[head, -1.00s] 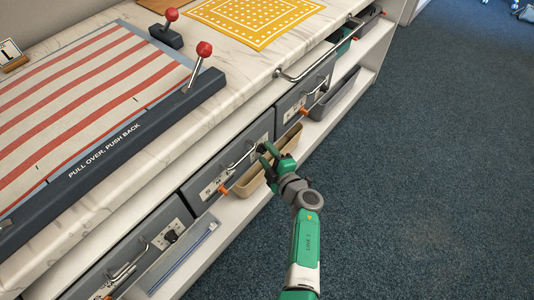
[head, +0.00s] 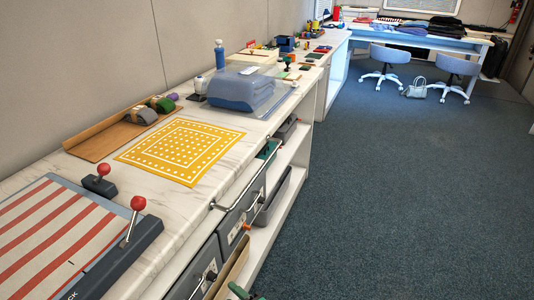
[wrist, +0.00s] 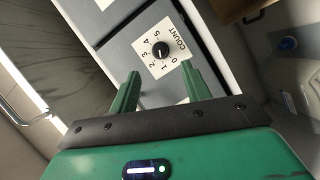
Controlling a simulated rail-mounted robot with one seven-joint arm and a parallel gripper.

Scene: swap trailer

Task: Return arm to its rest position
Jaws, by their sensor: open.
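My gripper (wrist: 160,88) is open in the wrist view, with its two green fingers apart and nothing held between them. Past the fingertips is a grey drawer front (wrist: 132,56) with a white COUNT label and a black dial (wrist: 160,50). The gap between fingertips and drawer front is hard to judge. The rest of my arm is out of that view.
The blue carpet (head: 400,200) at right is open; two chairs (head: 388,56) stand far back.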

